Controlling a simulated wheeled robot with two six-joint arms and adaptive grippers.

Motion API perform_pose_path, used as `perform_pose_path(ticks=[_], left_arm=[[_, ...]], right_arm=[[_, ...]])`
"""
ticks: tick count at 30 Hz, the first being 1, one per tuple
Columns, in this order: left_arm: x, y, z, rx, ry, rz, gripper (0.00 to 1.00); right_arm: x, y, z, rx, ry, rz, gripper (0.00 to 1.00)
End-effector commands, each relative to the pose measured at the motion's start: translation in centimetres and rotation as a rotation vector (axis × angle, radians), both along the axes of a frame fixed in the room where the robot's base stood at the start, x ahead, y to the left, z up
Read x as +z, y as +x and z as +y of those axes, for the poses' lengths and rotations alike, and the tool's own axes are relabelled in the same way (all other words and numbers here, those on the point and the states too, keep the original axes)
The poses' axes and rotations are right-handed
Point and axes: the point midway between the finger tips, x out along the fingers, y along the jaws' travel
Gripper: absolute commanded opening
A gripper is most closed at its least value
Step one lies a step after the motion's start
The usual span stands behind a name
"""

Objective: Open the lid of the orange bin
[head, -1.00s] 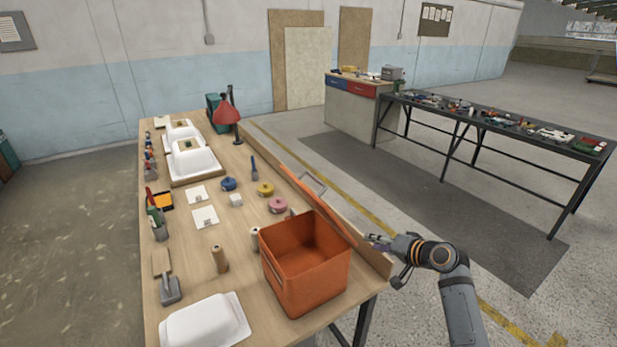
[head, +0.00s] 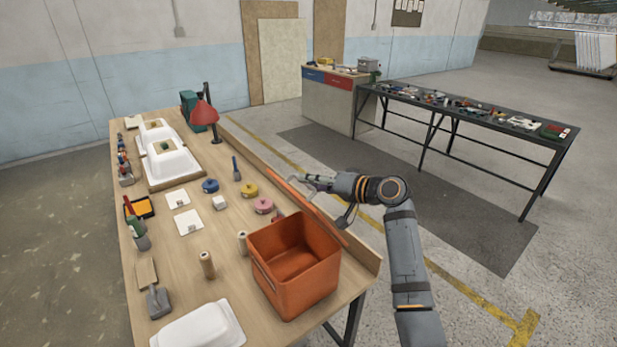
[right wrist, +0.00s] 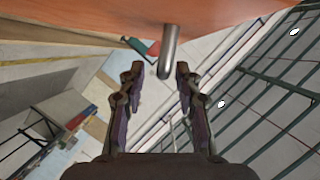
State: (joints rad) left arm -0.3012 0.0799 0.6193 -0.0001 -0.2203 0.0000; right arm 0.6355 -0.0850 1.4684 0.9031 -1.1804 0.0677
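The orange bin (head: 280,285) stands on the near right part of the wooden workbench, its top uncovered and its inside empty. Its lid (head: 312,212) is swung up and back along the bench's right edge, seen almost edge-on. The lid's orange face (right wrist: 90,15) fills the top of the right wrist view, with its metal handle (right wrist: 168,55) sticking down. My right gripper (head: 308,181) is at the lid's far side. In the wrist view the fingers (right wrist: 158,75) are apart, with the handle's end between their tips and gaps beside it. My left gripper is out of view.
A dark table (head: 460,110) with small parts stands beyond open floor.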

Motion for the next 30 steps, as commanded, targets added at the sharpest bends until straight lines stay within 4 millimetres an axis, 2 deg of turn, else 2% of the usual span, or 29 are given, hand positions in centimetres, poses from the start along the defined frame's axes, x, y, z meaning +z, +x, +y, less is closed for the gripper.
perform_pose_path(ticks=[4,12,20,30], left_arm=[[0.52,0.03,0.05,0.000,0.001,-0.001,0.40],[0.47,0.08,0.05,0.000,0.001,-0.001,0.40],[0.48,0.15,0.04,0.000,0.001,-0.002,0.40],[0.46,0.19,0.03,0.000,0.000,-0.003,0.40]], right_arm=[[-0.30,0.71,1.01,0.001,0.000,0.001,0.34],[-0.48,0.83,1.13,0.000,-0.001,0.000,0.34],[-0.49,0.83,1.09,-0.001,-0.002,0.000,0.00],[-0.69,0.82,1.05,-0.001,-0.005,0.003,0.00]])
